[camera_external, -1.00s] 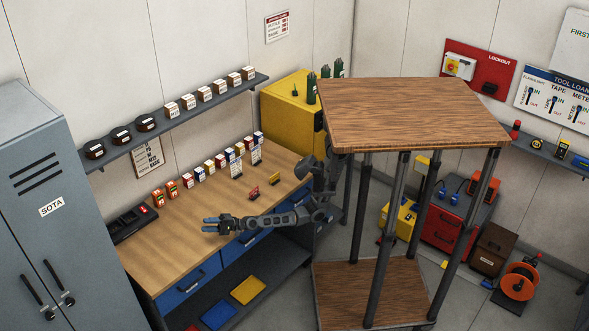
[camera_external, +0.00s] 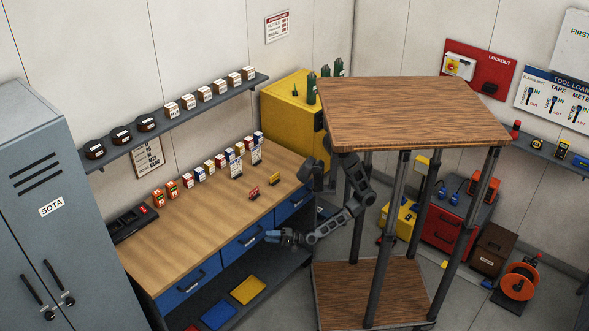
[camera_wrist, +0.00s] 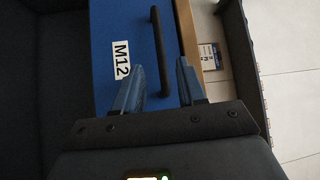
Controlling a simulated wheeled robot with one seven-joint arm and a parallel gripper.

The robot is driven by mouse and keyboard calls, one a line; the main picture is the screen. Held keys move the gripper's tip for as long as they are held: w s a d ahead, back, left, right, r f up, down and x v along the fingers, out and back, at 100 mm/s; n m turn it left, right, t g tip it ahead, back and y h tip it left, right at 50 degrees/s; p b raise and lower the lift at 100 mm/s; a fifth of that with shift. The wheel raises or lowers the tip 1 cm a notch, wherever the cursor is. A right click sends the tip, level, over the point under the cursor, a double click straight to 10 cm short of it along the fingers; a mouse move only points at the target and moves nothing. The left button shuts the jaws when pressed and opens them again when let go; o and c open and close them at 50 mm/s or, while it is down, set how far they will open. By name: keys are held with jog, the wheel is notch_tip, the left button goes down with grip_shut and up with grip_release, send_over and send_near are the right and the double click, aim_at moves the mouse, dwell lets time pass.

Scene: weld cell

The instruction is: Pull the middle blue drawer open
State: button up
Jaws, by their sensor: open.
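The middle blue drawer (camera_external: 232,250) is in the bench front and looks shut. In the wrist view a blue drawer front (camera_wrist: 112,30) fills the middle, with a white M12 label (camera_wrist: 121,60) and a dark bar handle (camera_wrist: 157,40). My gripper (camera_external: 268,236) is at the right part of the middle drawer, just in front of the bench edge. In the wrist view my gripper (camera_wrist: 159,66) is open, with one blue finger on each side of the handle's line. I cannot tell whether the handle is deep between the fingers. Nothing is held.
Blue drawers lie to the left (camera_external: 187,288) and right (camera_external: 294,203) of it. A lower shelf (camera_external: 275,267) with coloured trays sits below. A tall wooden-topped table (camera_external: 410,110) stands close on the right, near my arm. The floor between is narrow.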

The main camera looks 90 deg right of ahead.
jog(key=w+p, duration=0.1)
jog(key=w, duration=0.6)
jog(key=shift+r, duration=0.45)
jog(key=shift+a, duration=0.1)
grip_shut()
